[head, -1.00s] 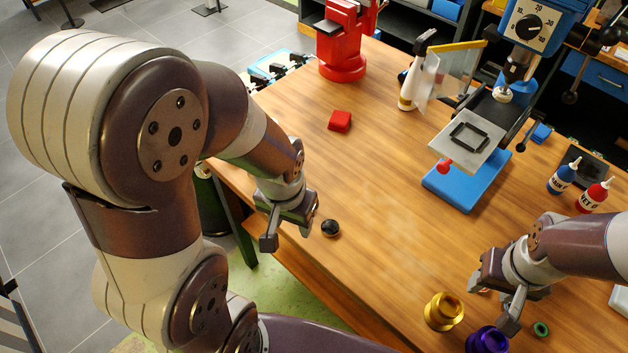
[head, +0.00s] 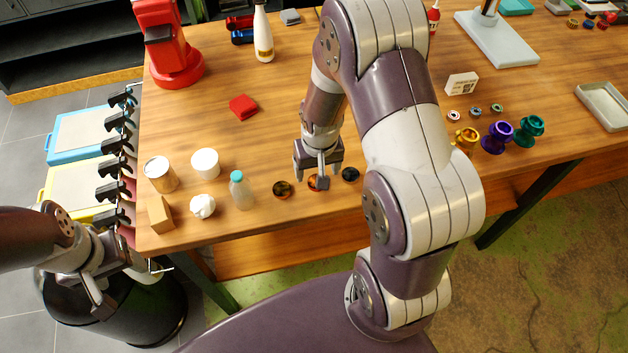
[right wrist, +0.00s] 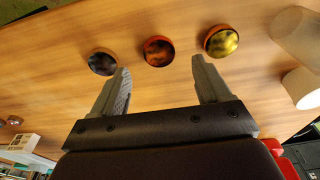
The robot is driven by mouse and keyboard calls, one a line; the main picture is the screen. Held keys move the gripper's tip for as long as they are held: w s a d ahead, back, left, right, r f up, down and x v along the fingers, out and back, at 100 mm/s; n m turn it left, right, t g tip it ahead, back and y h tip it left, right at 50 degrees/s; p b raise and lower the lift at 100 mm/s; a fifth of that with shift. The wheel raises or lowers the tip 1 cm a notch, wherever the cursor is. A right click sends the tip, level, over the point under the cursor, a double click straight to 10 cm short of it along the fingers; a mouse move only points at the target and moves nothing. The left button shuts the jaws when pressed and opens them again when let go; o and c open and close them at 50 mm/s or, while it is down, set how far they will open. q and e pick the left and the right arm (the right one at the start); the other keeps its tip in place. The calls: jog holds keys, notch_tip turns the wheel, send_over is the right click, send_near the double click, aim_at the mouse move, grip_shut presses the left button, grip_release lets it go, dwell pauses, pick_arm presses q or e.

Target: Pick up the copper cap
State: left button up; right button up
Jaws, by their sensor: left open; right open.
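Three small round caps lie in a row near the table's front edge. The middle one is the orange-red copper cap (right wrist: 158,50); in the head view it is partly hidden behind my right gripper (head: 314,176). A dark cap (head: 350,173) lies to its right and a yellowish cap (head: 283,189) to its left. In the right wrist view, my right gripper (right wrist: 160,64) is open and empty, with the copper cap beyond and between its fingertips, not visibly touched. My left gripper (head: 128,285) is open and empty off the table's left side, low in the head view.
A bottle (head: 241,190), white lump (head: 202,206), white cup (head: 206,163), can (head: 161,174) and tan block (head: 160,214) stand at the front left. A red box (head: 243,106) lies behind. Coloured spools (head: 497,136) stand right of my right arm.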

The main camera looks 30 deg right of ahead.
jog(key=f, duration=0.4)
jog(key=shift+w+d+f, duration=0.2)
jog(key=shift+d, duration=0.05)
jog(key=shift+w+f, duration=0.1)
jog(key=shift+f, duration=0.05)
jog(key=shift+a, duration=0.15)
jog(key=shift+c, duration=1.2)
jog(key=shift+a, duration=0.1)
jog(key=c, duration=0.9)
pick_arm(q)
jog(key=shift+d+r, duration=0.4)
jog(key=shift+r, duration=0.1)
pick_arm(e)
jog(key=shift+c, duration=0.2)
